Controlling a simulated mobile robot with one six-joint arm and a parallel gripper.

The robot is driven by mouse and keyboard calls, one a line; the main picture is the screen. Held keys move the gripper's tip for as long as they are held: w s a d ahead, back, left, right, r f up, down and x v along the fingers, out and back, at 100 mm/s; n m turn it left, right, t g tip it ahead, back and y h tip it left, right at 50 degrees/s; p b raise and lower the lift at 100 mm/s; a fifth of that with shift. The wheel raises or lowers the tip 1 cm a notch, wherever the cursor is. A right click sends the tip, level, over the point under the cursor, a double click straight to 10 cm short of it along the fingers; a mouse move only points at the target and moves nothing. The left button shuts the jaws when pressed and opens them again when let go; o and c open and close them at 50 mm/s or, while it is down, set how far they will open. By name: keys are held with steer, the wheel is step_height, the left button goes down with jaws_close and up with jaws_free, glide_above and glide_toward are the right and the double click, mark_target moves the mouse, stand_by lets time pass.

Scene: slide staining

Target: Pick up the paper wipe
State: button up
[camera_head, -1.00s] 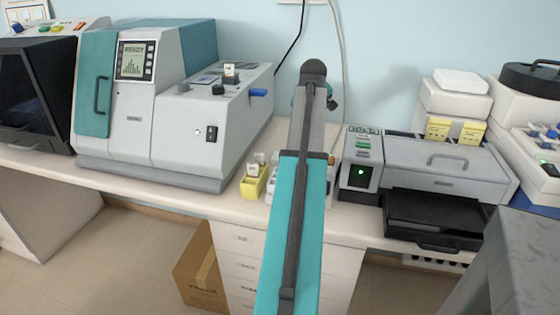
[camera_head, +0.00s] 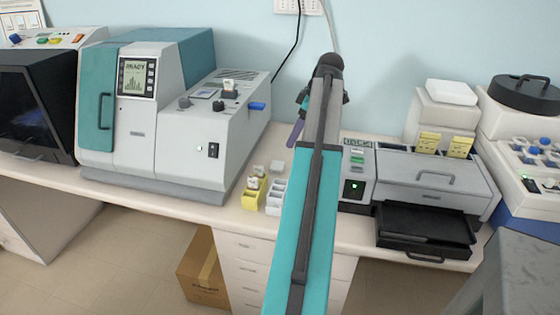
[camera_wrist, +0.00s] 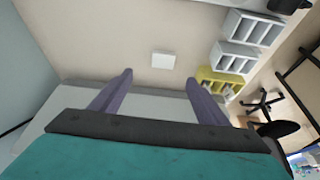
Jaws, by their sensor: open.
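A small white square that looks like the paper wipe (camera_wrist: 163,58) lies flat on the pale bench in the wrist view. It lies ahead of and roughly between the tips of my two purple fingers, apart from them. My gripper (camera_wrist: 160,78) is open, with nothing between the fingers. In the head view, a small pale square, likely the same wipe (camera_head: 277,167), lies behind the small trays. One purple finger of my gripper (camera_head: 296,133) shows left of my arm's end, above the bench; the other is largely hidden.
A yellow tray (camera_head: 250,201) and white trays (camera_head: 273,199) stand near the bench's front edge, close to the wipe. A large grey-and-teal machine (camera_head: 140,120) stands left. A grey device with a black drawer (camera_head: 425,232) stands right. The bench between them is narrow.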

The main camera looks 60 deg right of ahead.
steer(key=shift+a+r, duration=0.1)
steer(key=shift+a, duration=0.15)
steer(key=shift+w, duration=0.1)
steer(key=p, duration=0.1)
glide_above(278, 165)
steer(key=s, duration=0.2)
steer(key=shift+s+d+f, duration=0.1)
steer(key=shift+d+f, duration=0.05)
steer(key=shift+f, duration=1.9)
steer(key=shift+s+d+f, duration=0.1)
steer(key=shift+d+f, duration=0.05)
steer(key=shift+f, duration=1.85)
steer(key=shift+f, duration=0.1)
steer(key=shift+p+x, duration=1.05)
steer(key=shift+x, duration=1.45)
steer(key=shift+s+a, duration=0.1)
steer(key=c, duration=1.1)
